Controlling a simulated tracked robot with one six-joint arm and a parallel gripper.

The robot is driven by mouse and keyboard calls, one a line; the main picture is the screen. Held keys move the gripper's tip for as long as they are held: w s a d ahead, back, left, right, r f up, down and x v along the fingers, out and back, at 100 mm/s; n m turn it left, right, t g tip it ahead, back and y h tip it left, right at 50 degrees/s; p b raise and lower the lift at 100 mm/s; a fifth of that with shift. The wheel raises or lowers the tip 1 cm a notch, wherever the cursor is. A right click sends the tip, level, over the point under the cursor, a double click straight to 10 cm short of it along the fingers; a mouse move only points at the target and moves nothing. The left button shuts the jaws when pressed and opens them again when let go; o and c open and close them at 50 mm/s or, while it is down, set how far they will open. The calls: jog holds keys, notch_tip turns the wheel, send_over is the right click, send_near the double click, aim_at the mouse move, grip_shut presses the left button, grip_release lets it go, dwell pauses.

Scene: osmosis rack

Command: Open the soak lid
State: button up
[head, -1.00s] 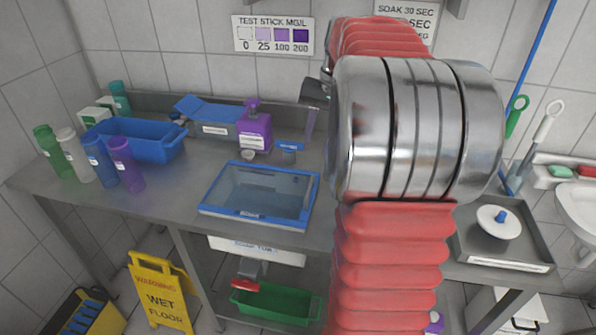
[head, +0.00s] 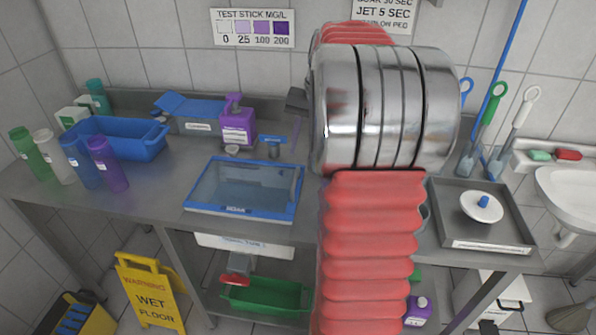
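The soak lid (head: 246,186) is a clear, slightly tinted panel in a blue frame marked SOAK, on the steel counter left of my arm. It lies flat and looks closed, with its labelled front edge towards me. My arm, with red bellows and a large steel ring joint, rises through the right middle of the head view. My gripper does not show clearly; the arm hides the area behind it. A dark part sticks out left of the steel ring, and I cannot tell what it is.
A purple bottle (head: 238,122) stands behind the lid, with a blue bin (head: 115,140) and several squeeze bottles on the left. A grey tray (head: 487,243) holding a white disc is on the right. A yellow wet-floor sign (head: 150,292) stands below.

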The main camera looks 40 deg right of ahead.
aim_at(295, 178)
jog(key=f, duration=0.3)
jog(key=w+f, duration=0.1)
jog(key=f, duration=0.2)
jog(key=a+f, duration=0.1)
jog(key=f, duration=0.2)
jog(key=shift+w+a, duration=0.1)
jog(key=shift+w, duration=0.15)
jog(key=shift+c, duration=0.2)
grip_shut()
